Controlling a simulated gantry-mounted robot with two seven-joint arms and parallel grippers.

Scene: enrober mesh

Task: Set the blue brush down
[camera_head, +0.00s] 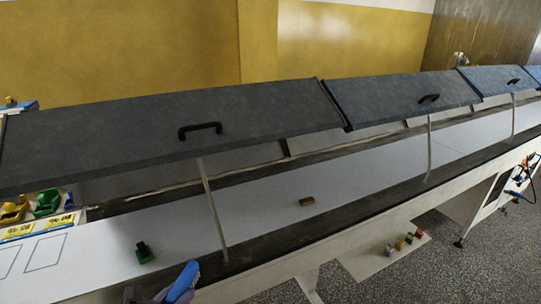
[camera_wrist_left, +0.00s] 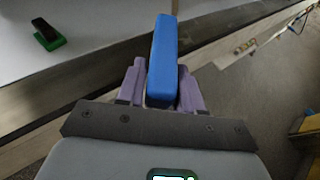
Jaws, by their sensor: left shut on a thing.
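The blue brush (camera_head: 183,283) shows at the bottom edge of the head view, over the front edge of the conveyor. In the left wrist view the blue brush (camera_wrist_left: 163,50) stands out between the purple fingers of my left gripper (camera_wrist_left: 160,72), which is shut on it. In the head view only the tip of my left gripper (camera_head: 162,295) shows. The bristles cannot be made out. My right gripper is not in view.
A green block with a black top (camera_head: 145,255) sits on the white belt (camera_head: 110,245) close by. A brown block (camera_head: 306,201) lies farther along. Grey hoods (camera_head: 160,125) with handles stand open above. Yellow and green items (camera_head: 45,203) are at the left.

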